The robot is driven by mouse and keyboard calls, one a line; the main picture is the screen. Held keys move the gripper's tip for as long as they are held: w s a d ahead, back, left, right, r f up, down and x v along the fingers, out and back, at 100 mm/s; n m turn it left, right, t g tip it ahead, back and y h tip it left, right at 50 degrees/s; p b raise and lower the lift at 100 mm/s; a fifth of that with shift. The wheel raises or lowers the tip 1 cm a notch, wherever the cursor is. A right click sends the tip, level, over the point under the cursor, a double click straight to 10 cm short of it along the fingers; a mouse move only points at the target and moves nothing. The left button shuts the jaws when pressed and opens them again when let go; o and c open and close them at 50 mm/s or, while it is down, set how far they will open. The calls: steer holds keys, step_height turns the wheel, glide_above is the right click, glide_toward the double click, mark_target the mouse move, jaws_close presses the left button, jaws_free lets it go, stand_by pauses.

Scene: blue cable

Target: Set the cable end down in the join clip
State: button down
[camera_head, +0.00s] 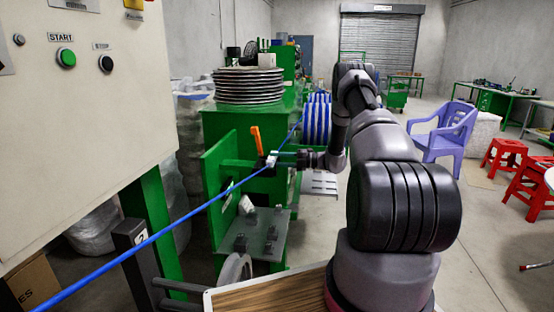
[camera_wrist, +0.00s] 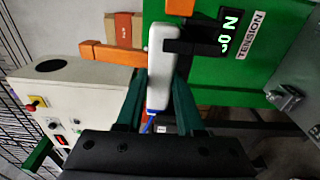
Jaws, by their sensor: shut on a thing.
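The blue cable (camera_head: 150,240) runs from the lower left up to a small white block (camera_head: 272,161) at the green machine. In the wrist view the white block (camera_wrist: 160,65) stands between my green fingers, with a bit of blue cable (camera_wrist: 150,124) at its lower end. My gripper (camera_head: 284,158) is shut on this white cable-end piece; it also shows in the wrist view (camera_wrist: 158,95). The orange lever (camera_head: 257,140) and dark bracket (camera_wrist: 200,45), which look like the join clip, are right by the block. I cannot tell whether the block is seated.
A blue cable spool (camera_head: 317,120) stands behind, with cable running up toward it. A control panel (camera_head: 80,110) with a green START button is at the left. The green machine (camera_wrist: 232,75) carries a TENSION label. A purple chair (camera_head: 447,130) and red stools are at the right.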

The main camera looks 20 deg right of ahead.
steer(key=shift+f, duration=0.5)
stand_by(0.7)
steer(key=shift+c, duration=2.3)
jaws_free()
steer(key=v, duration=1)
steer(key=shift+s+d, duration=0.15)
steer(key=shift+d, duration=0.25)
steer(key=shift+d, duration=0.1)
